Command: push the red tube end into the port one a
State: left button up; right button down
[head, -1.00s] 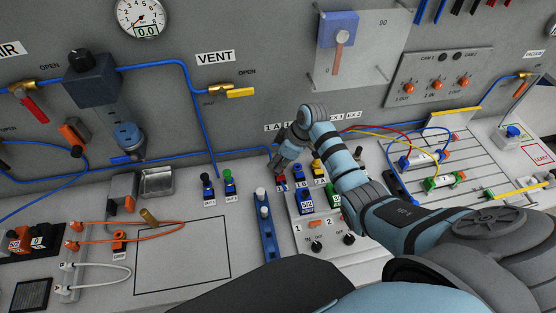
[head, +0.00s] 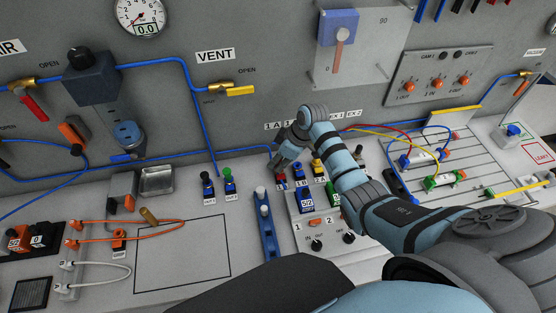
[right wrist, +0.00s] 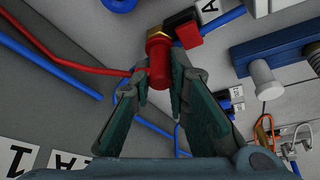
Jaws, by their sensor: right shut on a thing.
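My right gripper (head: 281,166) reaches down at the row of valves under the labels 1A and following. In the right wrist view, the right gripper (right wrist: 159,76) is shut on the red tube end (right wrist: 158,64), a red cylinder with a brass collar at its far end. The red tube (right wrist: 85,70) runs off to the left from it. A red and black block (right wrist: 188,28), apparently at port one a, lies close beside the brass collar. Whether the tube end is seated cannot be told. In the head view the gripper hides most of this spot. My left gripper is not in view.
A blue 1B fitting (head: 299,170) and yellow 2A fitting (head: 318,168) stand close to the right of the gripper. A blue rail with white-topped posts (head: 266,228) stands to the left. The outlined square (head: 182,260) is clear.

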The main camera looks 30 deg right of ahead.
jog(key=c, duration=1.1)
grip_release()
jog(key=shift+r, duration=3.5)
